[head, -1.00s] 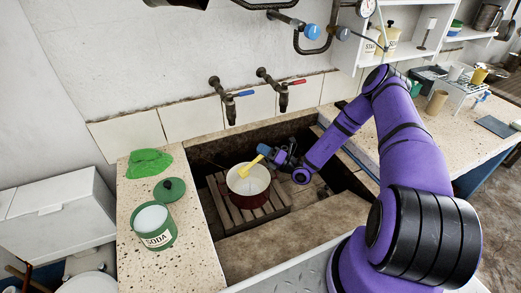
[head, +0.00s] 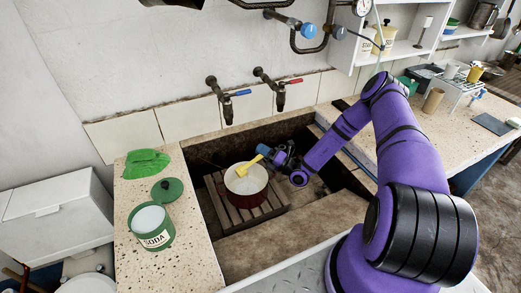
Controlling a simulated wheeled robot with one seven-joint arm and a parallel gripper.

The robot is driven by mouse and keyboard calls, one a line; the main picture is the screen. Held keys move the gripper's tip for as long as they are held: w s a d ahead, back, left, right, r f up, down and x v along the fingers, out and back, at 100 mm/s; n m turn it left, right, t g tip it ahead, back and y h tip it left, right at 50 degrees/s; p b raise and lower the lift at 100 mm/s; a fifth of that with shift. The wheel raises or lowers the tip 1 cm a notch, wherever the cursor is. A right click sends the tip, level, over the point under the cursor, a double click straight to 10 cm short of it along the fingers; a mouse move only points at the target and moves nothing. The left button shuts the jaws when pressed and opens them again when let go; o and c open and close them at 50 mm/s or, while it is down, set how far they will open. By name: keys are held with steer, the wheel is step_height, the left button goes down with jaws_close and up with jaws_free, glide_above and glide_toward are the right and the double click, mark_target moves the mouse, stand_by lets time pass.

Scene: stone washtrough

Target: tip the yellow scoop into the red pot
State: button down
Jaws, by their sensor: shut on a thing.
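The red pot (head: 247,196) stands on a wooden slatted rack inside the stone trough, with its pale inside showing. The yellow scoop (head: 249,167) is over the pot's far rim, its head above the opening and its handle rising to the right. My gripper (head: 268,153) is shut on the scoop's handle at the upper right of the pot. The fingertips are small and partly hidden. I cannot tell what is left in the scoop.
The wooden rack (head: 218,212) lies in the stone trough (head: 285,235). An open green soda tin (head: 153,228), its green lid (head: 167,189) and a green cloth (head: 147,162) are on the left ledge. Two taps (head: 226,105) are on the wall above.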

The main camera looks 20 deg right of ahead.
steer(key=shift+w+d+f+m+t, duration=0.1)
steer(key=shift+d+f+m+t, duration=0.25)
steer(key=shift+m, duration=0.25)
stand_by(0.3)
steer(key=shift+w+d+f+m+t+h, duration=0.15)
steer(key=shift+f+m+t+h, duration=0.15)
steer(key=shift+m, duration=0.25)
steer(key=shift+s+d+f+m+t+h, duration=0.1)
steer(key=shift+d+f+m+t+h, duration=0.1)
steer(key=shift+f+m+t, duration=0.25)
steer(key=shift+r, duration=0.15)
